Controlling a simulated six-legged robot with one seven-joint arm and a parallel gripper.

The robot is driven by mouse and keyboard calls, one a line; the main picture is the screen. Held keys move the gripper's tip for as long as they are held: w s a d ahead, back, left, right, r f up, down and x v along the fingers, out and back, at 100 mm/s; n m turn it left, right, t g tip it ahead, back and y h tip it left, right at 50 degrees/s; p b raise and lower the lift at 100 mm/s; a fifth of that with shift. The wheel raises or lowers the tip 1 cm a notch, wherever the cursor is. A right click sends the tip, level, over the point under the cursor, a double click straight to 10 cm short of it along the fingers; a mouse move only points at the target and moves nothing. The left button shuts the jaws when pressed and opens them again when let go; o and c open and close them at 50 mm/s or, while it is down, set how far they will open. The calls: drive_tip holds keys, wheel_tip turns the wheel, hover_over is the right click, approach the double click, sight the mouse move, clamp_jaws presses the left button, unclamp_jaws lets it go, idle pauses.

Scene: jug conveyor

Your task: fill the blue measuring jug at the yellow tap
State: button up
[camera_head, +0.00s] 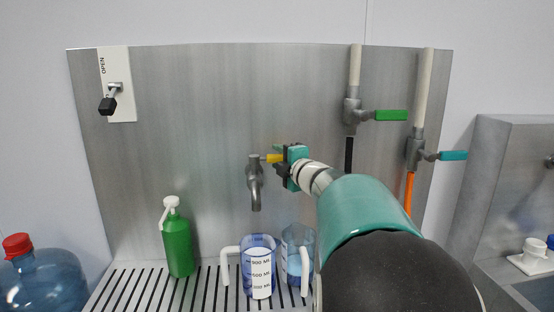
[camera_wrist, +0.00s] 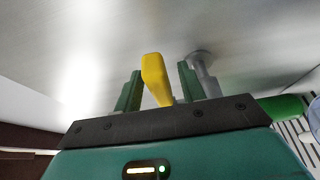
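The tap (camera_head: 255,182) is grey metal on the steel back panel, with a yellow handle (camera_head: 273,158) pointing right. The handle also shows in the wrist view (camera_wrist: 156,78). My gripper (camera_head: 284,160) is at the handle. In the wrist view its two green fingers (camera_wrist: 161,88) stand on either side of the handle, with a gap at the right finger; the left finger is very near it. The blue measuring jug (camera_head: 260,272), with a white handle and scale, stands upright on the slotted grate, below the spout in the picture. Its fill level is unclear.
A second, paler blue jug (camera_head: 298,250) stands close on its right, partly hidden by my arm. A green bottle (camera_head: 177,245) stands left. Green (camera_head: 391,116) and teal (camera_head: 452,156) valve handles are at right. A black lever (camera_head: 108,105) marked OPEN is upper left.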

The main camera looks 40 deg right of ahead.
clamp_jaws()
